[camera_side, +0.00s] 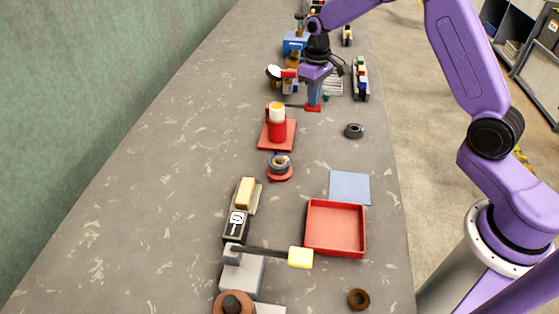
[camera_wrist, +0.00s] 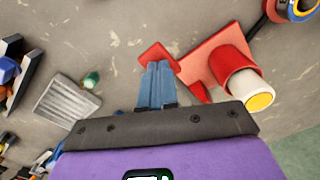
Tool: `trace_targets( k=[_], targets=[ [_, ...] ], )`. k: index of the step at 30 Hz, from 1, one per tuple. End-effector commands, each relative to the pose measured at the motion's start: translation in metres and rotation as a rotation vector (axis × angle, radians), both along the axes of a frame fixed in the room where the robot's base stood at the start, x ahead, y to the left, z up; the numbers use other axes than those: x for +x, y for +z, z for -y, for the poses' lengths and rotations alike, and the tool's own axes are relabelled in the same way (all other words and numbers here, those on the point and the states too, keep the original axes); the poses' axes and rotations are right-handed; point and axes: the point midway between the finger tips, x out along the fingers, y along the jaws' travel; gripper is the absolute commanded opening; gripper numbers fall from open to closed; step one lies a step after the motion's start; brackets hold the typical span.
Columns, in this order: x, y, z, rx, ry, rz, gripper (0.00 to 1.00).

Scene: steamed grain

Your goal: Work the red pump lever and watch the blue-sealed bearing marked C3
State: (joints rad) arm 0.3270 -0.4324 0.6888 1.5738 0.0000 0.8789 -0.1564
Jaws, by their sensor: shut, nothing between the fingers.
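The red pump (camera_side: 278,130) stands on a red base, with a white upper part, left of my gripper in the side view. Its lever ends in a red pad (camera_side: 313,108). My gripper (camera_side: 313,104) is shut and empty, its blue fingers pointing down at the pad; whether they touch it I cannot tell. In the wrist view the shut fingers (camera_wrist: 158,68) overlap the red pad (camera_wrist: 152,52), and the pump (camera_wrist: 232,66) is on the right. A ringed bearing with blue on it (camera_side: 280,161) sits on a red stand nearer the camera; no C3 mark is legible.
Several small items crowd the far end. The table's left side is clear.

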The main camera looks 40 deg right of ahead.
Motion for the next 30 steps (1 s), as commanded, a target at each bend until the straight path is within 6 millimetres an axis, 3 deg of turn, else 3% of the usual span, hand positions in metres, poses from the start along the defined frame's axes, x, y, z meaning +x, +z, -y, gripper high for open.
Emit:
trace_targets(
  k=[22,30],
  targets=[
    [-0.001,-0.033,0.000,-0.001,0.000,-0.006,0.00],
    [-0.001,-0.020,0.001,-0.001,0.000,-0.004,0.00]
  ],
)
